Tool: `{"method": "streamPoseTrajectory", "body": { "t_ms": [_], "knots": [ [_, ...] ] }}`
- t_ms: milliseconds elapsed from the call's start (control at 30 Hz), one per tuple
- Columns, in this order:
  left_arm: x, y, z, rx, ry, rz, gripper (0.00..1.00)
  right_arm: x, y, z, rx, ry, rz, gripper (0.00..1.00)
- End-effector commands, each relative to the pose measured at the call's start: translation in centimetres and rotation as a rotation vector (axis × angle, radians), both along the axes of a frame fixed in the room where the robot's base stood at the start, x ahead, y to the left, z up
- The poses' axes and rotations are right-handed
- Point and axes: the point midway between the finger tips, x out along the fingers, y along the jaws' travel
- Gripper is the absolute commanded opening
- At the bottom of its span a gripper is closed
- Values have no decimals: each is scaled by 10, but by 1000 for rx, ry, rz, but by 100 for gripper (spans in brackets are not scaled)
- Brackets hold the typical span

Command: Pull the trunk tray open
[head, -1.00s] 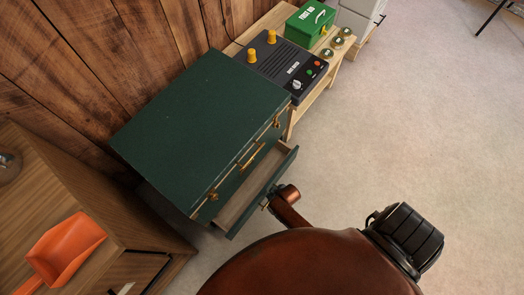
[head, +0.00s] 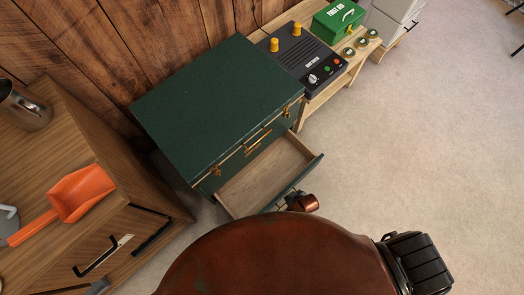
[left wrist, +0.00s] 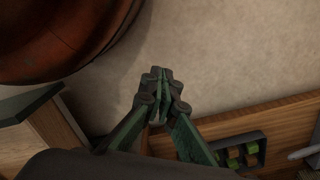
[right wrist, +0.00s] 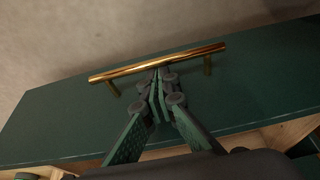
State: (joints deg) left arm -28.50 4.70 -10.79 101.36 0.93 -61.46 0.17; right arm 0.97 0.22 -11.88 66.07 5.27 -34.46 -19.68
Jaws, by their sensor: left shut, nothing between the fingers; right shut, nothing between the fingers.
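The dark green trunk (head: 215,110) stands against the plank wall. Its tray (head: 262,178) is pulled out at the front, and its pale wooden inside looks empty. In the right wrist view the tray's green front (right wrist: 60,125) carries a brass bar handle (right wrist: 190,58). My right gripper (right wrist: 158,82) is shut, its tips at the middle of the bar, on the tray-front side; I cannot tell whether they touch it. In the head view my right gripper (head: 284,202) is partly hidden at the tray front. My left gripper (left wrist: 158,76) is shut and empty, above the floor.
A wooden cabinet (head: 150,190) at left holds an orange scoop (head: 80,193) and a metal jug (head: 24,106). A low bench right of the trunk carries a black control box (head: 305,62) and a green first aid box (head: 338,20). The carpet (head: 430,130) at right is clear.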

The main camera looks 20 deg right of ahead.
Motion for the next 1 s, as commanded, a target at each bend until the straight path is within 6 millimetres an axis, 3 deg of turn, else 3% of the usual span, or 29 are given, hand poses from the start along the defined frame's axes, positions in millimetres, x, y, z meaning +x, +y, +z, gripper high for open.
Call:
{"method": "streamPoseTrajectory", "body": {
  "t_ms": [800, 1000],
  "knots": [
    [2, 1, 0, 1, -9, 1, 0, -2, -1, 2, 0, 1, 0, 0],
    [-16, 7, -26, 9, 3, -3, 0, -3, -2, 13, 0, -2, 0, 0]
  ]
}}
